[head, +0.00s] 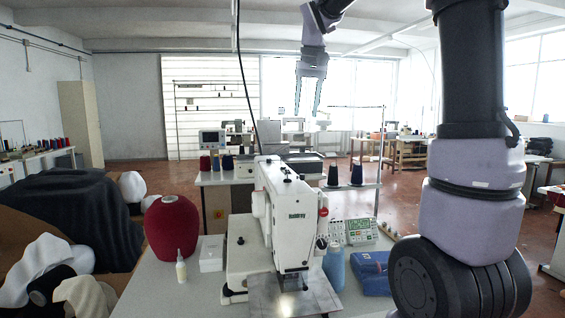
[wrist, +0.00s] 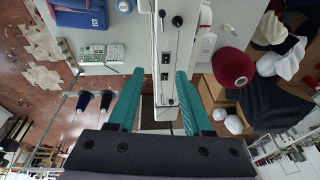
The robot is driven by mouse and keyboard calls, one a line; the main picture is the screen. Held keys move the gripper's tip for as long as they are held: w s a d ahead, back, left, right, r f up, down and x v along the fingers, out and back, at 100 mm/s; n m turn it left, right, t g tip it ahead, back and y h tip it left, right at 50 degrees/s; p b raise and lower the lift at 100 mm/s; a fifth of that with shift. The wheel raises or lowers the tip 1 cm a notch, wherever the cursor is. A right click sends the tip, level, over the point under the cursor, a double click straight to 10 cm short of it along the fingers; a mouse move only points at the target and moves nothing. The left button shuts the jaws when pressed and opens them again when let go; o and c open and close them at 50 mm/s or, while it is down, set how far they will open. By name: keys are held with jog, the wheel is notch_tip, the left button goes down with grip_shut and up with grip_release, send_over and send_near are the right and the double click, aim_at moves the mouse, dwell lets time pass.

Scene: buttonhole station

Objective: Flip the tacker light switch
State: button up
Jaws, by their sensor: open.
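The tacker is a white sewing machine (head: 288,215) standing on the table in the middle of the head view. Its head also shows in the wrist view (wrist: 172,45), reaching down between my finger outlines. Small dark switch-like parts (wrist: 165,67) sit on its top there; I cannot tell which one is the light switch or its position. A red round button (head: 323,212) shows on the machine's right side in the head view. My gripper (head: 309,112) is open and empty, pointing down above the machine. Its teal fingers (wrist: 160,75) are apart in the wrist view, with no contact visible.
A dark cable hangs beside the machine.

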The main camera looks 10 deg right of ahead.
jog(key=w+a+f+g, duration=0.1)
jog(key=w+f, duration=0.2)
jog(key=w, duration=0.3)
jog(key=w+a+f+n+g, duration=0.1)
jog(key=w+f, duration=0.2)
jog(key=w, duration=0.3)
jog(key=w+a+f+g, duration=0.1)
jog(key=w+f, duration=0.2)
jog(key=w, duration=0.3)
jog(key=shift+h, duration=0.3)
notch_tip(320, 180, down, 10)
jog(key=shift+s, duration=0.1)
grip_shut()
